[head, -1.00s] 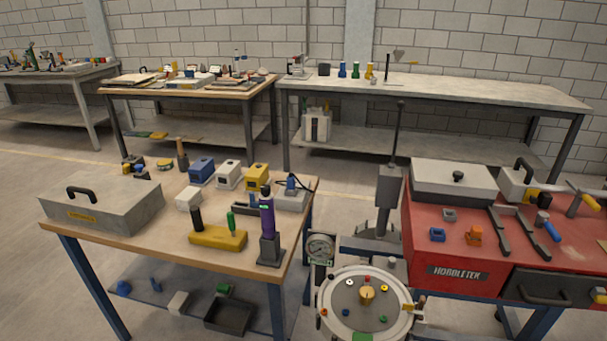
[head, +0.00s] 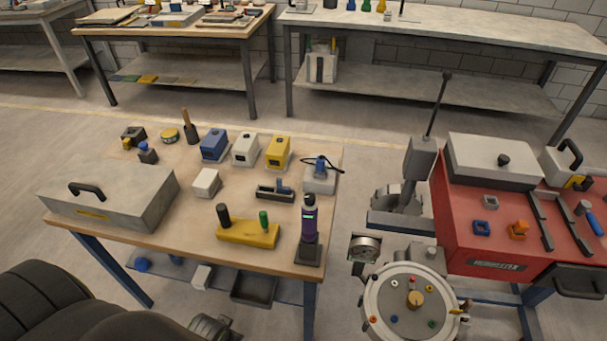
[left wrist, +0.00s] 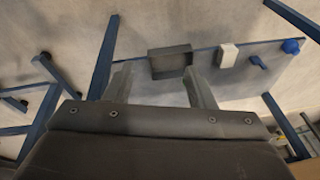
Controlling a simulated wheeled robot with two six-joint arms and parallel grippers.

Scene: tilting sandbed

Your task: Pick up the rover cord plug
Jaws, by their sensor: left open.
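A blue piece with a thin black cord (head: 320,163), which looks like the rover cord plug, sits on a pale grey block (head: 319,181) at the right rear of the wooden table (head: 190,240). My left gripper (left wrist: 157,76) is open and empty in the left wrist view, its fingers spread over the table's lower shelf. In the head view my dark left arm fills the lower left corner, low in front of the table and well away from the plug. My right gripper is out of view.
A purple tool stands in a dark base (head: 308,250) at the table's front right corner. A yellow block (head: 247,234) and a grey case (head: 110,205) lie left of it. A round gauged vessel (head: 410,305) and red bench (head: 480,225) stand right.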

